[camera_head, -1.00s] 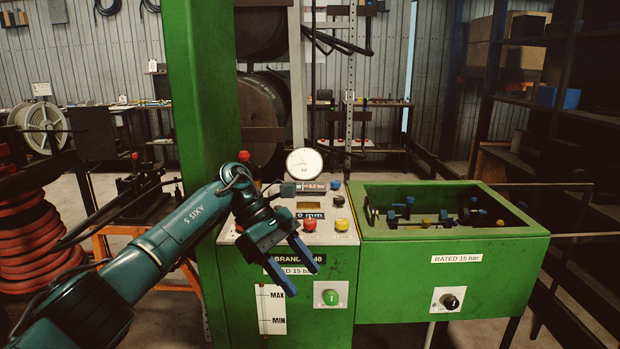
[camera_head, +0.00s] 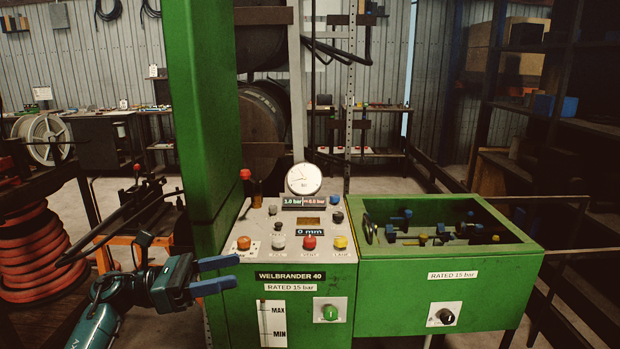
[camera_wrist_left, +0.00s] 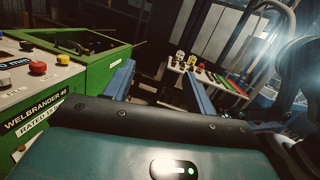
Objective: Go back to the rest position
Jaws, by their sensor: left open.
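My left gripper (camera_head: 226,274) is open and empty, with two blue fingers, at the lower left of the head view. Its fingers point right, toward the left side of the green crimper (camera_head: 280,320). In the left wrist view the two fingers of my left gripper (camera_wrist_left: 157,92) stand apart with nothing between them. The crimper's control panel (camera_head: 270,226) carries several coloured buttons and a round gauge (camera_head: 303,179). The panel also shows at the left of the left wrist view (camera_wrist_left: 30,85). My right gripper is not in view.
A green open bin (camera_head: 450,290) with several valves inside adjoins the crimper on the right. A tall green column (camera_head: 205,120) stands behind the left gripper. Coiled red hose (camera_head: 40,235) and an orange stand (camera_head: 105,258) are at the left. Dark shelves (camera_head: 565,130) stand at the right.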

